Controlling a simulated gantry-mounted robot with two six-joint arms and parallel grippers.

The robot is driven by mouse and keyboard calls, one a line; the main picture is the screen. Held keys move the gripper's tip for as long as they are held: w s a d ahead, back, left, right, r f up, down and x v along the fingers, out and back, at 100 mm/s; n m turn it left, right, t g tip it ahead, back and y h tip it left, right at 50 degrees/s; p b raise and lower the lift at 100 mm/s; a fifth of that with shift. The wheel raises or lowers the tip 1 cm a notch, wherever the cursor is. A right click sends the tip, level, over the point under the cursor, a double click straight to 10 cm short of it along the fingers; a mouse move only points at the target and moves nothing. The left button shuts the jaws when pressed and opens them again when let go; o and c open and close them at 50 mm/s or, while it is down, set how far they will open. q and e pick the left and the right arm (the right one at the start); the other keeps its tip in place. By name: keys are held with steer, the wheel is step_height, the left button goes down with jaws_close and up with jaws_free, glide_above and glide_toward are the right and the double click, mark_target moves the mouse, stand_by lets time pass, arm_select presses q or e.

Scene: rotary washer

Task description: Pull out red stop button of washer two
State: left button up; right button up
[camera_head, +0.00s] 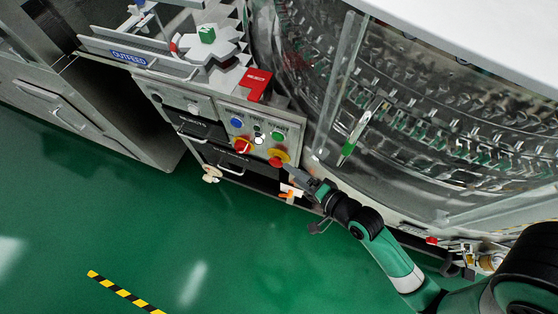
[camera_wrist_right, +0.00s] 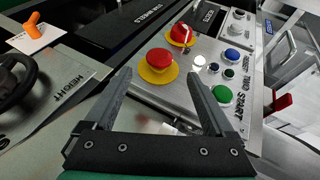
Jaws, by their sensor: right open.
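Two red stop buttons on yellow bases sit on the grey control panel (camera_head: 262,122). The nearer red button (camera_wrist_right: 161,58) lies between the fingertips of my right gripper (camera_wrist_right: 158,78) in the wrist view; it also shows in the head view (camera_head: 277,161). The other red button (camera_wrist_right: 181,33) is beyond it, at the left of it in the head view (camera_head: 243,145). My right gripper (camera_head: 291,172) is open, its fingers pointing at the nearer button. I cannot tell whether they touch it. My left gripper is not in view.
Green (camera_wrist_right: 223,94) and blue (camera_wrist_right: 232,54) buttons sit beside the red ones on the panel. A black handwheel (camera_wrist_right: 15,80) and an orange knob (camera_wrist_right: 33,25) are at the left in the wrist view. The glass-fronted washer (camera_head: 400,120) stands at right; the green floor (camera_head: 130,220) is clear.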

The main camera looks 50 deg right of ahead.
mark_target(277, 163)
steer(key=b+x, duration=0.4)
steer(key=x, duration=0.5)
steer(key=shift+w, duration=0.2)
jaws_close()
steer(key=shift+s, duration=0.1)
